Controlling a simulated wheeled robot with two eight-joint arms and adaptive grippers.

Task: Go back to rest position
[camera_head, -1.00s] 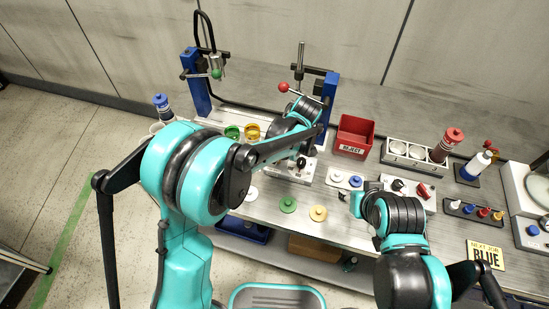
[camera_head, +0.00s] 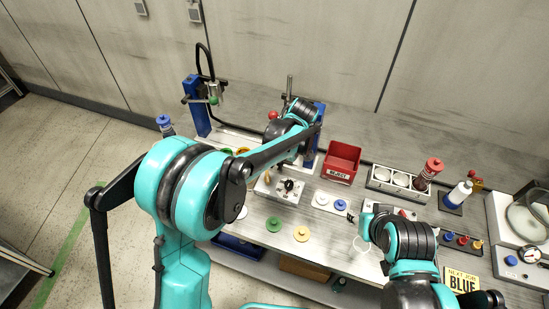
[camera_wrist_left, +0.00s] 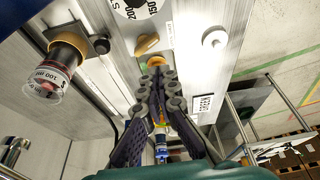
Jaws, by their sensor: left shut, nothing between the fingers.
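My left arm crosses the head view from the left and ends over the bench. Its gripper is hidden behind my own arm there. In the left wrist view the left gripper (camera_wrist_left: 157,68) has its two fingers together with nothing between them. A yellow-orange round part (camera_wrist_left: 154,61) shows just beyond the fingertips; I cannot tell whether they touch it. My right arm comes in at the lower right of the head view. Its gripper (camera_head: 366,218) is low over the front of the bench, and its fingers are too hidden to judge.
A control box with a black knob (camera_head: 289,185) stands near my left arm. A red reject bin (camera_head: 342,158), a white-capped bottle (camera_head: 459,193) and a red-capped bottle (camera_head: 430,172) are farther right. Green (camera_head: 273,224) and yellow (camera_head: 301,234) discs lie in front. Blue posts (camera_head: 197,105) rise behind.

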